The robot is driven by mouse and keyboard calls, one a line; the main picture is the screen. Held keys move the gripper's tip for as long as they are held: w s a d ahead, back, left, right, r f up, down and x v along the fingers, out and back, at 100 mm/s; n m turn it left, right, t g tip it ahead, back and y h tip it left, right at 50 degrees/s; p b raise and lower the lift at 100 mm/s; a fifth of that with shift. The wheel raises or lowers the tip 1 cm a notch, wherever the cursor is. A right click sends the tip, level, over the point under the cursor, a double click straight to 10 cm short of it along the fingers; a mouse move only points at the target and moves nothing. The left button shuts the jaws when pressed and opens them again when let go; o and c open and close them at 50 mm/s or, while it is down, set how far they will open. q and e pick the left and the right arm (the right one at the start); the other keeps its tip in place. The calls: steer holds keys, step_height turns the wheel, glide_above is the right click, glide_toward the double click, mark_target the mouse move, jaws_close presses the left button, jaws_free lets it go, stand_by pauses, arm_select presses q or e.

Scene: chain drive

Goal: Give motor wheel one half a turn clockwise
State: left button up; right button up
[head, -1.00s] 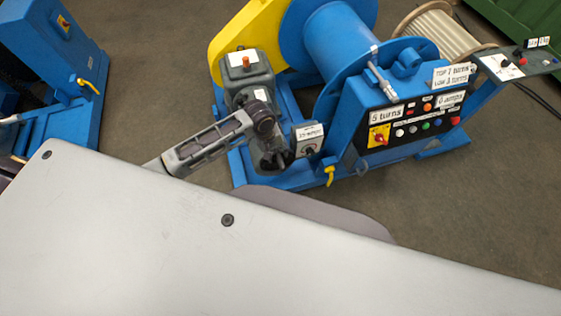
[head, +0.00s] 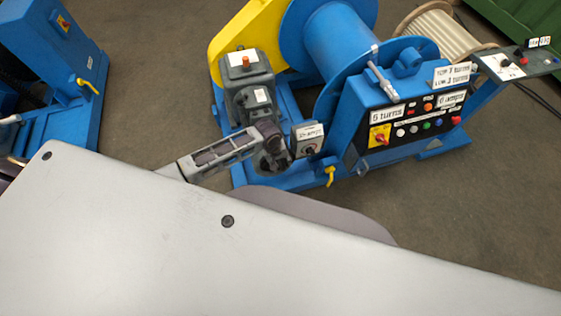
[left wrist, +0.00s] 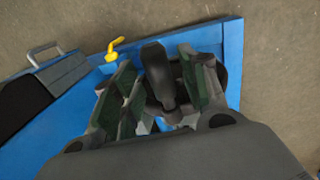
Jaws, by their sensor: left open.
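The grey motor (head: 247,75) with an orange knob on top stands at the left end of the blue winch in the head view. My left gripper (head: 273,163) is at the motor's near end, beside a small labelled switch box (head: 308,139). It hides most of what is there, so motor wheel one cannot be made out clearly. In the left wrist view, the green-padded fingers of my left gripper (left wrist: 158,95) stand apart. A dark rounded handle-like part (left wrist: 158,76) shows between them; I cannot tell whether they touch it. My right gripper is not in view.
The blue control panel (head: 403,118) with several buttons stands right of the gripper. A yellow lever (head: 330,176) sticks up from the blue base just below the switch box. Another blue machine (head: 58,75) stands at the far left. Bare floor lies between the machines.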

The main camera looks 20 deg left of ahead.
arm_select(q)
jaws_close()
stand_by(0.3)
stand_by(0.4)
